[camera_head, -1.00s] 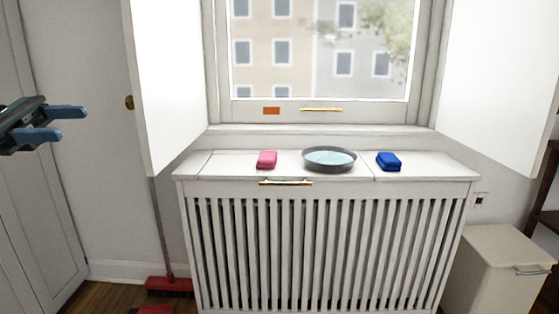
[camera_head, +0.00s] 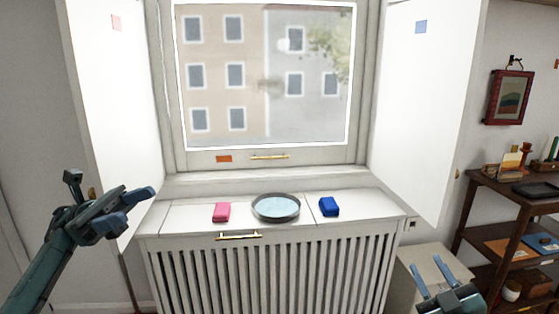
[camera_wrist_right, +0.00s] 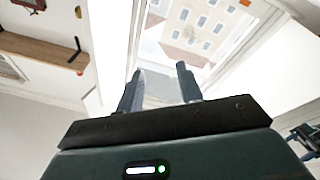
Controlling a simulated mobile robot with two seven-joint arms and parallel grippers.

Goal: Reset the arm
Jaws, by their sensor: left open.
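My left gripper (camera_head: 142,208) is at the left of the head view, open and empty, in front of the left shutter. My right gripper (camera_head: 432,277) is at the lower right of the head view, in front of the pale bin. In the right wrist view its two fingers (camera_wrist_right: 160,85) stand apart with nothing between them, facing toward the window. Neither gripper touches anything that I can see.
A white slatted radiator cover (camera_head: 380,216) stands under the window. On it are a pink block (camera_head: 221,212), a round dark pan (camera_head: 276,207) and a blue block (camera_head: 329,206). White shutters stand open at both sides. A brown shelf (camera_head: 500,205) is at the right.

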